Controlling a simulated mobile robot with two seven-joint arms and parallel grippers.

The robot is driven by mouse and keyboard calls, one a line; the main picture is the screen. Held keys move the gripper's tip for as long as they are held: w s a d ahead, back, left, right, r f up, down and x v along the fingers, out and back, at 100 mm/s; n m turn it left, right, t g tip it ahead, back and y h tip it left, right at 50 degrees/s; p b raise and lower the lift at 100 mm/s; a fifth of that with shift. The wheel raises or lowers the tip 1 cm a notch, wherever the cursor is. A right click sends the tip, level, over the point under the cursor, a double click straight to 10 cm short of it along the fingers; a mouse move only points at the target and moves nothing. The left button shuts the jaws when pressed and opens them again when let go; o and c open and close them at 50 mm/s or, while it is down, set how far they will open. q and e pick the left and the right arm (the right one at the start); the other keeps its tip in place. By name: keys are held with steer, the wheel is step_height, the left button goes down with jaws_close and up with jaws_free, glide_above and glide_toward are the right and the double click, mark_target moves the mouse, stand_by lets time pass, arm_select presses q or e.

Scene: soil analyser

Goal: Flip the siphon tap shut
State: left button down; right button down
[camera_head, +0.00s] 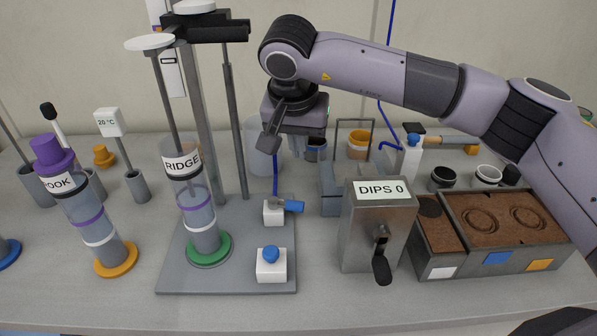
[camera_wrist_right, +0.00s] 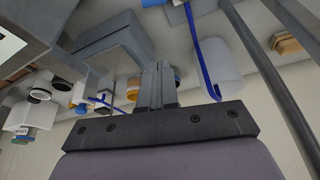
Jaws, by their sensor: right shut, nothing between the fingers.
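A white block with a blue lever (camera_head: 292,206) sits on the grey base plate (camera_head: 230,277), with a blue tube (camera_head: 275,172) coming down to it; the lever points right. A second white block with a blue knob (camera_head: 271,257) stands nearer on the plate. Which one is the siphon tap is not labelled. My right gripper (camera_head: 268,142) is shut and empty, above and behind the lever block, apart from it. In the right wrist view its fingers (camera_wrist_right: 159,70) are together, with the blue tube (camera_wrist_right: 203,62) beside them. My left gripper is out of view.
A stand with upright rods (camera_head: 236,120) and the RIDGE column (camera_head: 200,215) stand left of the gripper. The DIPS 0 box (camera_head: 378,230) and a soil tray (camera_head: 505,258) are to the right. A clear beaker (camera_head: 262,150) is behind the tube.

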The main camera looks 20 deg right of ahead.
mark_target(288, 205)
steer(key=x, duration=1)
steer(key=s, duration=0.1)
steer(key=s+a, duration=0.1)
steer(key=shift+s+a+f, duration=0.1)
steer(key=shift+s+a, duration=0.2)
steer(key=shift+s, duration=0.1)
steer(key=shift+s+a+f, duration=0.1)
steer(key=shift+s+a, duration=0.1)
steer(key=shift+s, duration=0.15)
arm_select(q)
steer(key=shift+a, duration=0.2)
